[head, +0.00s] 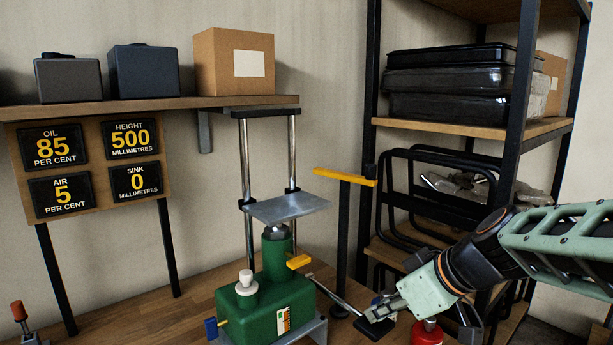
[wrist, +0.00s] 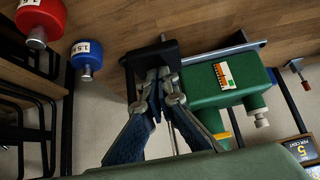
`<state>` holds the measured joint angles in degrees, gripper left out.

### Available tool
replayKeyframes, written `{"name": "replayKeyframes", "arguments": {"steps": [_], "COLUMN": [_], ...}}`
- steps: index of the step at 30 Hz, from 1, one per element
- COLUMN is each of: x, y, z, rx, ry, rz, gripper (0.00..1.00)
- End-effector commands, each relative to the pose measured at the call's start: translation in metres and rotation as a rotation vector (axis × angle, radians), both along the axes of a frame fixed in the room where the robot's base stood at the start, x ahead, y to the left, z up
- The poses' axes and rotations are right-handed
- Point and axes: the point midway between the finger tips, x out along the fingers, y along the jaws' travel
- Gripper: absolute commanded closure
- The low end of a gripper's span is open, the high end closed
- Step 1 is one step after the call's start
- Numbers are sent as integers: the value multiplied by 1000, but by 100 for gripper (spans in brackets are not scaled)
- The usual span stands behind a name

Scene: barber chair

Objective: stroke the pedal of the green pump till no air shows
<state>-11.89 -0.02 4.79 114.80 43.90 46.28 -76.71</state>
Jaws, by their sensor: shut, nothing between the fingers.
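The green pump (head: 265,305) stands on the wooden bench, with a white-capped knob on top and a level strip on its front; it also shows in the wrist view (wrist: 205,93). A metal lever runs right from it to a black pedal (head: 374,328), seen in the wrist view (wrist: 150,54). My gripper (head: 380,312) is shut and empty, its fingertips at the pedal, apparently touching it; the exact contact is hidden. In the wrist view my fingers (wrist: 158,76) meet just below the pad. The air display (head: 60,193) reads 5 per cent.
Other displays read oil 85 (head: 52,147), height 500 (head: 131,139) and sink 0 (head: 138,180). A yellow-armed post (head: 343,230) stands behind the lever. A red weight (head: 426,332) is close to my gripper; a blue weight (wrist: 87,55) is nearby. A black-framed shelf (head: 515,110) stands right.

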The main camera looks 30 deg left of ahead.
Motion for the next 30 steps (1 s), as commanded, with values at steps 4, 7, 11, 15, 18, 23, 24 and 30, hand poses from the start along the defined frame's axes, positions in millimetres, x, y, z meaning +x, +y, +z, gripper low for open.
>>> {"name": "replayKeyframes", "arguments": {"steps": [4, 7, 11, 15, 18, 23, 24, 30], "x": [1, 1, 2, 2, 2, 1, 1, -1], "y": [2, 3, 5, 6, 6, 4, 3, 0], "z": [-24, -36, -52, -55, -50, -30, -23, 4], "rx": [-1, 0, 0, -1, -1, -1, 0, 0], "ry": [-1, 0, 0, 1, 2, 1, -1, 2], "rz": [2, 1, 1, 2, 1, 1, 1, 1], "gripper": [100, 100, 100, 100, 100, 100, 100, 100]}}
